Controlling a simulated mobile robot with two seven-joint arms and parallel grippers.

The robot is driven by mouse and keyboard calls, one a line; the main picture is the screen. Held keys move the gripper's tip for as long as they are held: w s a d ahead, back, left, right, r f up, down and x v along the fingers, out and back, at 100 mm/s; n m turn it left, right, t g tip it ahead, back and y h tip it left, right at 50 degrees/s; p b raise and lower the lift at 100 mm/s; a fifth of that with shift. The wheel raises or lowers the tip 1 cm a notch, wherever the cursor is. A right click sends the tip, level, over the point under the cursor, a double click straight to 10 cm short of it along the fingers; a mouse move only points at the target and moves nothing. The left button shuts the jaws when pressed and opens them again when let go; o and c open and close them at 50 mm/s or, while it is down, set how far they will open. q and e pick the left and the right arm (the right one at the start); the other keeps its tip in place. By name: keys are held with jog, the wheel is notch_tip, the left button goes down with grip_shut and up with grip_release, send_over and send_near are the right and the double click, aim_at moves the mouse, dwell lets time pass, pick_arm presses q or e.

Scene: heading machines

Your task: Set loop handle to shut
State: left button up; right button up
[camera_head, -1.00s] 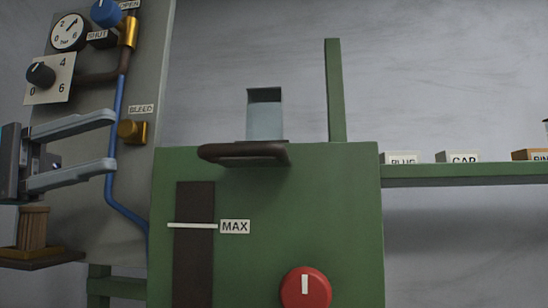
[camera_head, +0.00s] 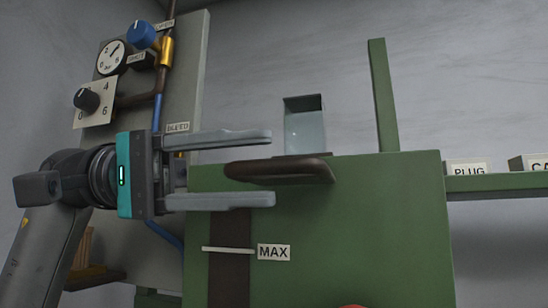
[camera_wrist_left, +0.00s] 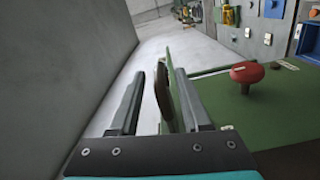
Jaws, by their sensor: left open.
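A dark brown loop handle (camera_head: 280,172) juts from the upper front edge of the green machine (camera_head: 350,235). My left gripper (camera_head: 271,168) is open, with one finger above and one below the level of the loop's left end in the head view. In the left wrist view the brown loop (camera_wrist_left: 162,95) shows between the two open fingers, beside a green panel edge. I cannot tell whether either finger touches it. My right gripper is not in view.
A grey panel at left holds a gauge (camera_head: 111,57), a black knob (camera_head: 87,99), a blue knob (camera_head: 141,34) and OPEN, SHUT and BLEED labels. A red knob (camera_wrist_left: 247,72) stands nearby.

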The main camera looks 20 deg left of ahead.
pick_arm(q)
jog(key=shift+d, duration=1.6)
grip_shut()
jog(key=shift+a+r, duration=0.1)
